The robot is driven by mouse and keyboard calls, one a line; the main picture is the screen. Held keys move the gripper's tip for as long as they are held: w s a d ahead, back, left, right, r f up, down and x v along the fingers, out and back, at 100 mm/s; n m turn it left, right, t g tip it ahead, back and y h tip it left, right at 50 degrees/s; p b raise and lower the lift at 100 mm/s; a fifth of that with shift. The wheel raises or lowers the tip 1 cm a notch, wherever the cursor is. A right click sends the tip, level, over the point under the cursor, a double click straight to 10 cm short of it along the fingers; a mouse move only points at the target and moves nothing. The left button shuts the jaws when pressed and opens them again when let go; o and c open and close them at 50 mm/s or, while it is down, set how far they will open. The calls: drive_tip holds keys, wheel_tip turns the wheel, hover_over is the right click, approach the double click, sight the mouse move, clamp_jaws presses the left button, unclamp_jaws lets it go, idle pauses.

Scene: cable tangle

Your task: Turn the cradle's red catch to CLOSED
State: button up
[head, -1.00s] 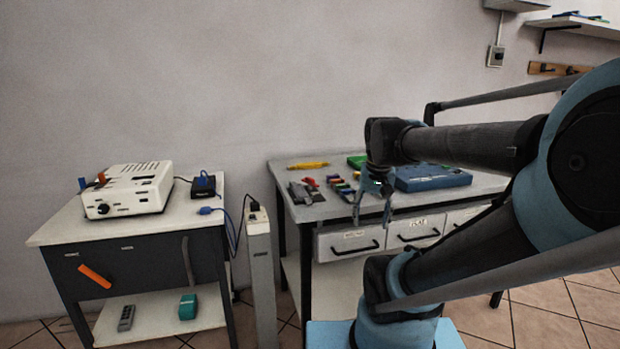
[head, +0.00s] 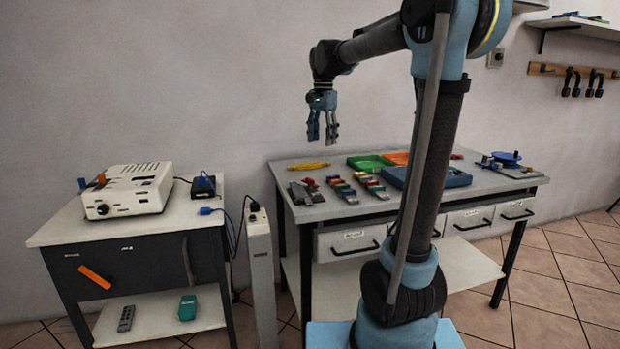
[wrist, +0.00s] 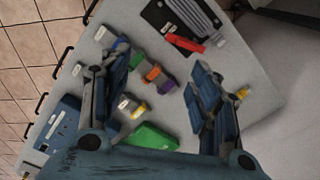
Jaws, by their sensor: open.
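The cradle (head: 302,194) is a grey ribbed piece on a dark plate at the table's left front corner. It also shows at the top of the wrist view (wrist: 195,14). Its red catch (wrist: 184,45) appears there as a short red bar across the cradle's lower end. In the head view the catch (head: 310,182) is a small red spot, and its setting is too small to read. My gripper (head: 322,138) hangs above the left part of the table, fingers down, open and empty. In the wrist view its two fingers (wrist: 158,62) are spread apart, clear of the catch.
Coloured blocks (head: 342,189) sit beside the cradle. Green (head: 368,161) and blue (head: 455,179) trays and a blue disc (head: 506,157) lie farther right. A yellow item (head: 309,166) lies at the back. A white power strip post (head: 260,262) stands between the table and the left cabinet (head: 130,268).

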drive_tip(key=r+m, duration=0.1)
hover_over(310, 179)
drive_tip(key=f, duration=1.7)
drive_tip(key=shift+w+f, duration=0.1)
drive_tip(key=shift+w, duration=0.15)
drive_tip(key=c, duration=1)
